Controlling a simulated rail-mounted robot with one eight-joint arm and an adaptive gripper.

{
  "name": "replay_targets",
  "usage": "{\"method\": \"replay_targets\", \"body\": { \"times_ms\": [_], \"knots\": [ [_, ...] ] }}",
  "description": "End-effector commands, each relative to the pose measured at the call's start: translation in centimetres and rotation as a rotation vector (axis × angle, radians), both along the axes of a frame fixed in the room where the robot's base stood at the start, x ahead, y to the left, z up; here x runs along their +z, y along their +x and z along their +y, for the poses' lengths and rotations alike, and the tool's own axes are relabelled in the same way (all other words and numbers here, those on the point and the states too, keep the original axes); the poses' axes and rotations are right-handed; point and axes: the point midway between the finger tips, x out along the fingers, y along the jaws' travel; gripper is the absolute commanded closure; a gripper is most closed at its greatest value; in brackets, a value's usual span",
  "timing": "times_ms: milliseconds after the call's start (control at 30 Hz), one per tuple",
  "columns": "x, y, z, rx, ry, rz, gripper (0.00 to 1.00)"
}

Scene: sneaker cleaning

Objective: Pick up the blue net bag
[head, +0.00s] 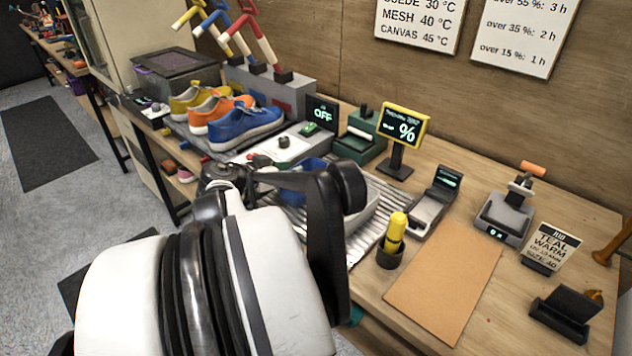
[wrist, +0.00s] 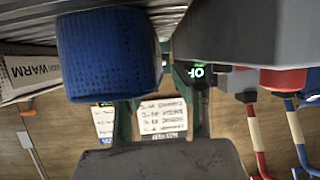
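The blue net bag (head: 303,187) shows as a blue patch behind my dark wrist parts in the head view, at the pale basin on the bench. In the wrist view the bag (wrist: 107,52) is large and close at the upper left, with a dotted mesh surface and a rounded lower end. My gripper is mostly hidden behind my own arm in the head view. The wrist view, which is upside down, does not show clearly whether its fingers are open or touch the bag.
A ribbed metal drainer (head: 372,232) surrounds the basin. A yellow-topped bottle (head: 395,232) stands in a dark holder to the right, beside a brown mat (head: 447,285). Colourful sneakers (head: 245,124) and an OFF display (head: 321,113) stand behind. The percent display (head: 403,126) rises at the back.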

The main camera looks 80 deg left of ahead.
Motion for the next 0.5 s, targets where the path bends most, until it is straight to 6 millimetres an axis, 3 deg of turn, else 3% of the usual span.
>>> {"method": "replay_targets", "body": {
  "times_ms": [133, 400, 500],
  "knots": [
    [-0.9, 1.5, 1.3, -0.002, 0.000, 0.001, 0.75],
    [-1.0, 1.8, 1.5, 0.000, 0.001, 0.001, 0.75],
    [-1.0, 1.8, 1.5, -0.001, 0.000, 0.000, 0.87]
  ]
}}
